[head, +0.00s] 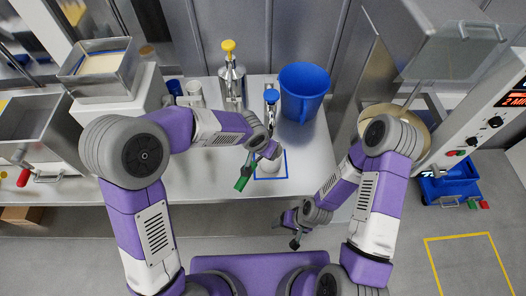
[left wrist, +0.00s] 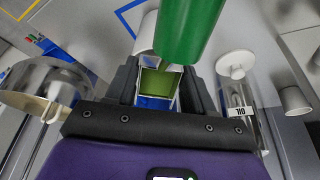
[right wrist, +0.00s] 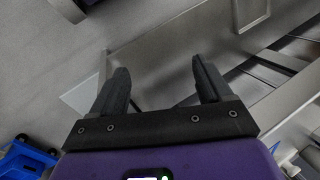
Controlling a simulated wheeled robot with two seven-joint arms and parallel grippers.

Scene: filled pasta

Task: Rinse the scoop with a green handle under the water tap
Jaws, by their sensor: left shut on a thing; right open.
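The scoop's green handle (head: 243,178) points down and to the left beside my left gripper (head: 254,161) in the head view. In the left wrist view the green handle (left wrist: 188,30) stands large in front of the jaws, and my left gripper (left wrist: 160,88) is shut on the scoop. The scoop's bowl is hard to make out. The water tap appears to be the metal post with a blue top (head: 271,97), just behind the left gripper; no water is discernible. My right gripper (head: 295,237) is open and empty, in front of the counter.
A white round vessel (head: 270,166) stands inside a blue square outline below the left gripper. A blue jug (head: 303,92) stands right of the tap, and a metal dispenser with a yellow top (head: 231,82) stands left.

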